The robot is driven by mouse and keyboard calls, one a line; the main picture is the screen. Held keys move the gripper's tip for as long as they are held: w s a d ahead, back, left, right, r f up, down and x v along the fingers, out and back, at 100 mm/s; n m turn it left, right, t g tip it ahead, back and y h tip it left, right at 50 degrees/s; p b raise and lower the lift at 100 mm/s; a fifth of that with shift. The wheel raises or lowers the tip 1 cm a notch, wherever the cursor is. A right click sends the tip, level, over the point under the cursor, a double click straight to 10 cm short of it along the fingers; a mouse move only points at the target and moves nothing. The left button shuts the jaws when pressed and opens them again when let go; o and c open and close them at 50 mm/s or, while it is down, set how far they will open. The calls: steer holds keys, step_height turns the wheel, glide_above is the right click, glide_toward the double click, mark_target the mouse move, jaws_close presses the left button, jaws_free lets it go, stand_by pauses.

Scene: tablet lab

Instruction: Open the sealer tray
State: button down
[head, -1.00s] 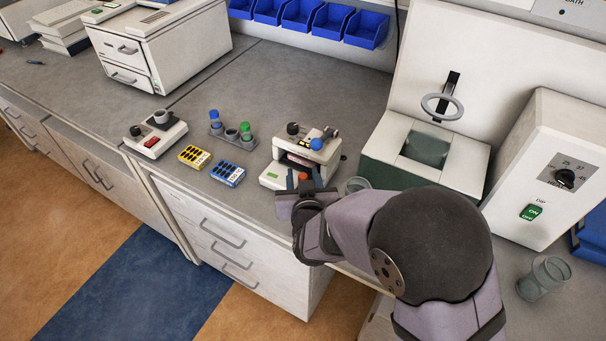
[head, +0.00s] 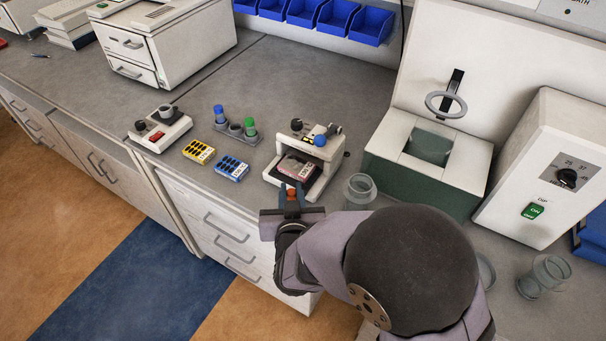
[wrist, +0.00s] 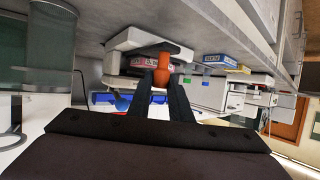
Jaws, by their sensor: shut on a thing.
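The sealer (head: 325,150) is a white device with a black knob and a blue ball on top, near the bench's front edge. Its dark tray (head: 284,170) is slid out toward the front, with a pink card (head: 297,167) lying on it. An orange-red knob (head: 292,192) is at the tray's front. My gripper (head: 291,197) is shut on this knob, in front of the sealer.
A green-sided bath (head: 425,165) is further right.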

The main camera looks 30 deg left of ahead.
steer(key=s, duration=0.4)
steer(key=shift+s, duration=0.15)
steer(key=c, duration=1.6)
jaws_free()
steer(key=v, duration=0.7)
steer(key=shift+d+r, duration=0.1)
